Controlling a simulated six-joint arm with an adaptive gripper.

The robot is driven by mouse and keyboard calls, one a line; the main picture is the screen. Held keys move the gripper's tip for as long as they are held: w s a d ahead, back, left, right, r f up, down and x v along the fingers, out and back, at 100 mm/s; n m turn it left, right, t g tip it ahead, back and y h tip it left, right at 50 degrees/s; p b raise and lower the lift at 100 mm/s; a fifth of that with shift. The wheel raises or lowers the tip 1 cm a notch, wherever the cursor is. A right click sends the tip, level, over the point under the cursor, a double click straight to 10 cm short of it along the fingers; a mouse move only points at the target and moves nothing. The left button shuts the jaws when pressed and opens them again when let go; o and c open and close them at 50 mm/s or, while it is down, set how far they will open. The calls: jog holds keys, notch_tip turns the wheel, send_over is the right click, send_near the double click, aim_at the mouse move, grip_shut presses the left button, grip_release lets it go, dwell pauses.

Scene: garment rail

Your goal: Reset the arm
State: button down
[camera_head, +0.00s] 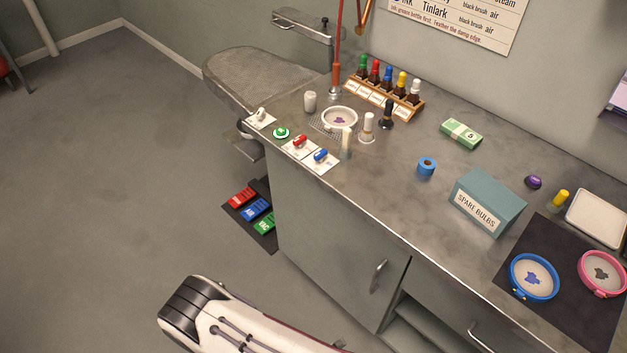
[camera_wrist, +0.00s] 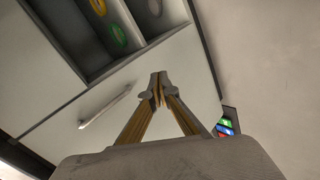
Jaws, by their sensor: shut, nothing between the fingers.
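My gripper (camera_wrist: 158,88) shows in the wrist view with its fingertips together and nothing between them. It is in front of the pale cabinet door (camera_wrist: 150,85), and touches nothing that I can see. In the head view only a white and black part of my arm shows at the bottom, low beside the cabinet; the gripper itself is out of that picture.
The cabinet door's handle (camera_head: 378,275) sticks out near my arm. An open shelf (camera_wrist: 85,35) with green and yellow rings is beside the door. Coloured pedals (camera_head: 256,209) lie on the floor. The counter (camera_head: 400,215) holds bottles, a box and hoops. Floor at left is clear.

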jog(key=s+a+r+m+g+y, duration=0.1)
jog(key=a+r+g+y, duration=0.15)
jog(key=a, duration=0.45)
jog(key=s+a+r+m+g+y, duration=0.1)
jog(key=s+a+g+y, duration=0.15)
jog(key=a, duration=0.55)
jog(key=a+r+g+y, duration=0.2)
jog(key=r, duration=0.7)
jog(key=a+r+g+y, duration=0.1)
jog(key=a+r+y, duration=0.1)
jog(key=r, duration=0.7)
jog(key=s+d+r+m+t, duration=0.1)
jog(key=d+r+m+t, duration=0.1)
jog(key=d+r, duration=1.2)
jog(key=s+d+r+m+t+h, duration=0.1)
jog(key=d+r+t, duration=0.3)
jog(key=d+r, duration=1.1)
notch_tip(320, 180, up, 9)
jog(key=shift+d+f+m+t, duration=0.2)
jog(key=shift+m+t, duration=0.2)
